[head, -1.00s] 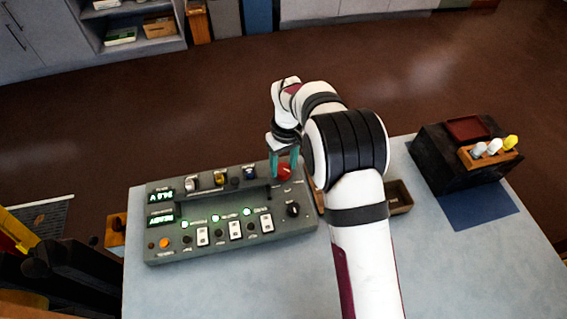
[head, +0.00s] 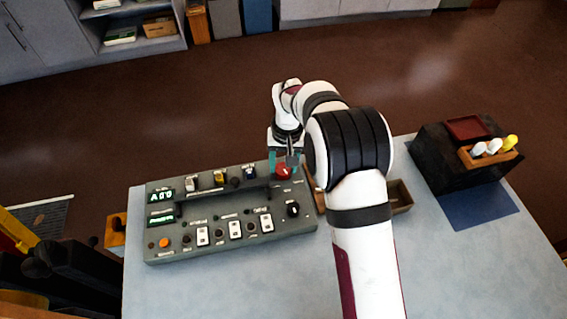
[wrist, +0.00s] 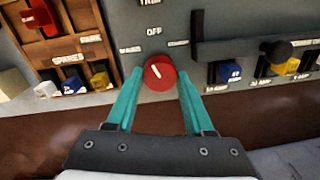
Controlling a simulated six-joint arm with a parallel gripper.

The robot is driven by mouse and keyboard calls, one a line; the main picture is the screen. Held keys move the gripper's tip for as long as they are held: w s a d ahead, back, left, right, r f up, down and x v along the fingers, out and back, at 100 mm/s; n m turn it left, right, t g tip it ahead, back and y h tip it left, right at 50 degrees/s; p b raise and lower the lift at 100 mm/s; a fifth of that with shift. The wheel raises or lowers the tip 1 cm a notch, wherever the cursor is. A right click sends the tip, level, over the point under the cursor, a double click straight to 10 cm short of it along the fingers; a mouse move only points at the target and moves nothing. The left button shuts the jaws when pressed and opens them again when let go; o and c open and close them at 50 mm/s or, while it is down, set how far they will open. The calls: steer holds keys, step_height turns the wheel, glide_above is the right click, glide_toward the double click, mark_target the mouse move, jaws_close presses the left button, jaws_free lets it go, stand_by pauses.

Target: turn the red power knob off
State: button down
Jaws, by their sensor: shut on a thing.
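The red power knob (head: 283,172) is at the upper right of the grey control panel (head: 232,240). In the wrist view the knob (wrist: 158,73) has a white pointer line that points up and slightly left, toward the OFF label (wrist: 154,31). My gripper (head: 285,165) is above the panel, with its teal fingers on either side of the knob. In the wrist view my gripper (wrist: 160,80) is shut on the knob, one finger at each side. The upper display (head: 161,196) reads about 0.0 V, and the panel's row of lamps is dark.
Several coloured levers, including a yellow one (head: 220,178), stand left of the knob along a slot. A wooden spares tray (head: 400,196) is right of the panel, partly behind my arm. A dark box (head: 440,165) with bulb-like parts stands farther right. The front tabletop is clear.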

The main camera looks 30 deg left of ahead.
mark_target(287, 170)
steer(key=shift+m, duration=2)
steer(key=c, duration=0.6)
jaws_free()
steer(key=shift+o, duration=0.2)
steer(key=shift+r, duration=0.15)
step_height(287, 170, up, 16)
steer(key=shift+d+f, duration=0.2)
steer(key=shift+d, duration=0.2)
steer(key=shift+d, duration=0.1)
